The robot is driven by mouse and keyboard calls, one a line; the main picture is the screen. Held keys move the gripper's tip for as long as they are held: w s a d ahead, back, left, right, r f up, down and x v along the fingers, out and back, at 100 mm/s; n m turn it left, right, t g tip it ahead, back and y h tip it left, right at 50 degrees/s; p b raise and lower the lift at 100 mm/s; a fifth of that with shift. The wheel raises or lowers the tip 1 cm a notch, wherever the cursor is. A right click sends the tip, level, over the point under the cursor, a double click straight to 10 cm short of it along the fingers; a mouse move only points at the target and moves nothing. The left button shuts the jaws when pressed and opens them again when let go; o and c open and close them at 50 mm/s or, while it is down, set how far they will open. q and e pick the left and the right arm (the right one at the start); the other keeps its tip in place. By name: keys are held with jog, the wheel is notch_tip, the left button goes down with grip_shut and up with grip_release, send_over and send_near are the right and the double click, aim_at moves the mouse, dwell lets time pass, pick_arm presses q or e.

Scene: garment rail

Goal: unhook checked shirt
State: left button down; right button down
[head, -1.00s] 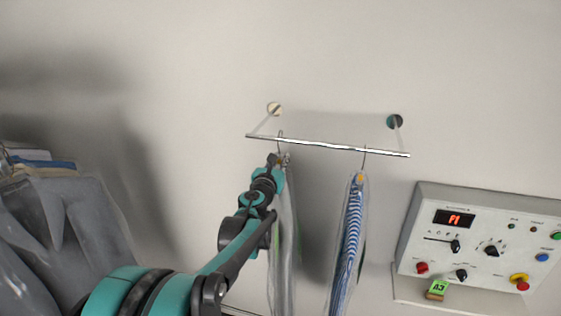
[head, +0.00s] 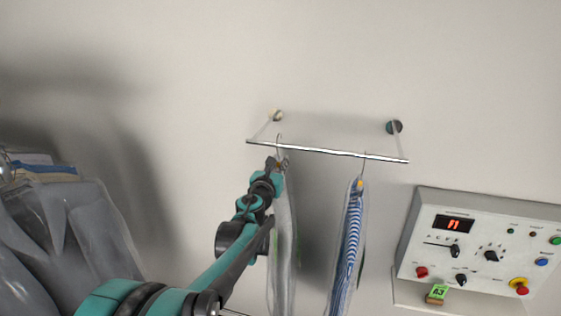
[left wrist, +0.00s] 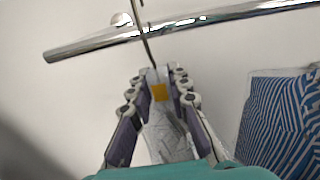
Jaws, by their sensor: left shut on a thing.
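My left gripper (head: 278,163) is just below the left part of the metal rail (head: 330,151). In the left wrist view its two fingers (left wrist: 158,88) are shut around the neck of a hanger with a pale grey garment, with an orange tag between them. This garment (head: 284,240), in a clear cover, hangs down behind my arm; I take it as the checked shirt, but its pattern is hard to make out. Its wire hook (left wrist: 146,38) crosses the rail and its tip rises a little above the bar in the head view. My right gripper is not in view.
A blue-striped shirt (head: 350,240) in a clear cover hangs on the rail to the right. A control panel (head: 480,245) with knobs and buttons is on the wall at right. Grey garments (head: 60,235) hang at far left. The wall above the rail is clear.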

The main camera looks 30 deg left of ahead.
pick_arm(q)
jog(key=shift+p+v, duration=0.3)
jog(key=shift+v, duration=2.55)
jog(key=shift+s+d, duration=0.1)
jog(key=shift+s, duration=0.45)
jog(key=p+v, duration=0.7)
jog(key=v, duration=1.2)
jog(key=shift+d+p, duration=0.15)
jog(key=shift+p, duration=0.15)
jog(key=shift+w, duration=0.15)
